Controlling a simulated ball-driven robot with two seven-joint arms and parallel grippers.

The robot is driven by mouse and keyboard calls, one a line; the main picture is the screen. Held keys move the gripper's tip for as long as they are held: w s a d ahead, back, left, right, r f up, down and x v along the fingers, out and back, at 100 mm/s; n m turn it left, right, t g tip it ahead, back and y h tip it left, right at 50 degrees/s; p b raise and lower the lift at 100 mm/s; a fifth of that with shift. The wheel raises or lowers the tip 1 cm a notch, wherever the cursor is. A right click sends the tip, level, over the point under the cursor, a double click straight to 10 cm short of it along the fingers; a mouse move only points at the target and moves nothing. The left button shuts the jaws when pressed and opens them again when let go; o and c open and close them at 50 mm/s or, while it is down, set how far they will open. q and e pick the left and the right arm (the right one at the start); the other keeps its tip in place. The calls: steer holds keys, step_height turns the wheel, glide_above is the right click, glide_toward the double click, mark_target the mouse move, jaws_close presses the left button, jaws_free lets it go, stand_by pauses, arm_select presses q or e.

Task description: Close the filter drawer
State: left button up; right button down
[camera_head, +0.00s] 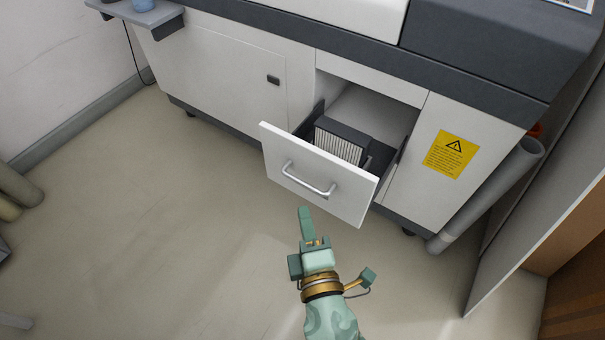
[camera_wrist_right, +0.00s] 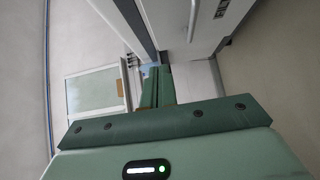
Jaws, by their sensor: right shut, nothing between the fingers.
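The filter drawer (camera_head: 318,173) is pulled out of the white cabinet in the head view. Its white front has a silver bar handle (camera_head: 308,180). A pleated filter (camera_head: 339,146) in a dark frame sits inside the drawer. My right gripper (camera_head: 305,212) is shut and empty, in front of and below the drawer front near its handle; I cannot tell whether it touches. In the right wrist view the shut green fingers (camera_wrist_right: 157,86) point away from the camera, and a pale panel with a handle (camera_wrist_right: 193,20) shows above them. My left gripper is not in view.
The cabinet (camera_head: 225,75) has a closed door left of the drawer and a yellow warning label (camera_head: 451,154) on the right. A grey pipe (camera_head: 485,195) and a tall panel (camera_head: 535,190) stand at the right. The floor (camera_head: 180,240) left of my arm is clear.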

steer(key=b, duration=0.1)
glide_toward(303, 149)
steer(key=w+a, duration=0.3)
steer(key=a, duration=0.1)
steer(key=shift+w+d, duration=0.95)
steer(key=shift+d, duration=0.1)
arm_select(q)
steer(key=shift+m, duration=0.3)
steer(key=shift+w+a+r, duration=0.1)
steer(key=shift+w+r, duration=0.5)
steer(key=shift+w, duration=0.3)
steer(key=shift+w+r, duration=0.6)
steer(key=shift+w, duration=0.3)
arm_select(e)
steer(key=shift+w+d, duration=0.35)
steer(key=shift+w, duration=0.15)
steer(key=shift+w+d, duration=0.1)
